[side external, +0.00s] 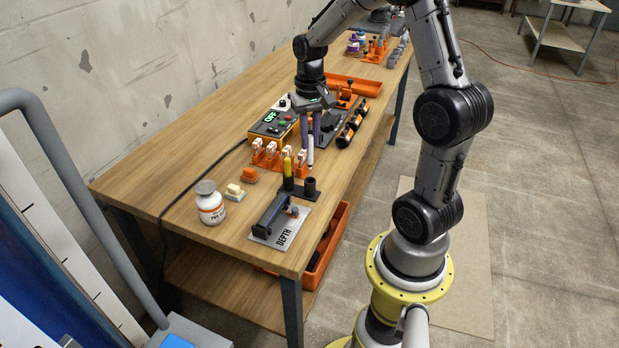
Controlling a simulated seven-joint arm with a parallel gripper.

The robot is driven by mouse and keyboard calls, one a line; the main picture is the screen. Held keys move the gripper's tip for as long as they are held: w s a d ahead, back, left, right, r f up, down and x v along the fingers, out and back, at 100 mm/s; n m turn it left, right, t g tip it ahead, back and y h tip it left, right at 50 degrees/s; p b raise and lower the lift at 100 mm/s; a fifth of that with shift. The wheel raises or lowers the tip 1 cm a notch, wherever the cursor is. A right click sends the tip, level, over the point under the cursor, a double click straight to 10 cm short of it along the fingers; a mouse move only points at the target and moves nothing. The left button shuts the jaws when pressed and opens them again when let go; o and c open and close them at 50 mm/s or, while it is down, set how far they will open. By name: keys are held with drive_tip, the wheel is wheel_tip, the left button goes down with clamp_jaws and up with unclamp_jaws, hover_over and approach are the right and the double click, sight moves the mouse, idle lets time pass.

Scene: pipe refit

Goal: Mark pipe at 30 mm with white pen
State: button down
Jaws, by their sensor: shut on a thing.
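My gripper (310,138) points down over the right side of the workbench and is shut on a slim white pen (310,155), held upright. The pen hangs just behind a dark holder (310,187), whose right cup looks empty. A yellow pen (288,172) stands upright in the left cup. Nearer the front edge is a grey plate marked DEPTH (283,236) with a dark blue fixture (268,217) on it. A small part sits at the fixture's right end. I cannot tell which piece is the pipe to be marked.
Orange racks with white-topped parts (270,155) stand left of the pen. A control box with a green OFF display (271,122) and black cylinders (350,130) are behind. A white jar (210,203) stands front left. The bench's left side (150,175) is clear.

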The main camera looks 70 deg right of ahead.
drive_tip(key=shift+m, duration=0.3)
drive_tip(key=shift+w+a+r+m, duration=0.15)
drive_tip(key=shift+a+m, duration=0.1)
drive_tip(key=shift+m, duration=0.05)
drive_tip(key=w+a+n, duration=0.1)
drive_tip(key=w+a, duration=0.4)
drive_tip(key=a, duration=0.4)
drive_tip(key=shift+s+f, duration=0.15)
drive_tip(key=shift+f, duration=1.7)
drive_tip(key=shift+f, duration=0.65)
idle(0.8)
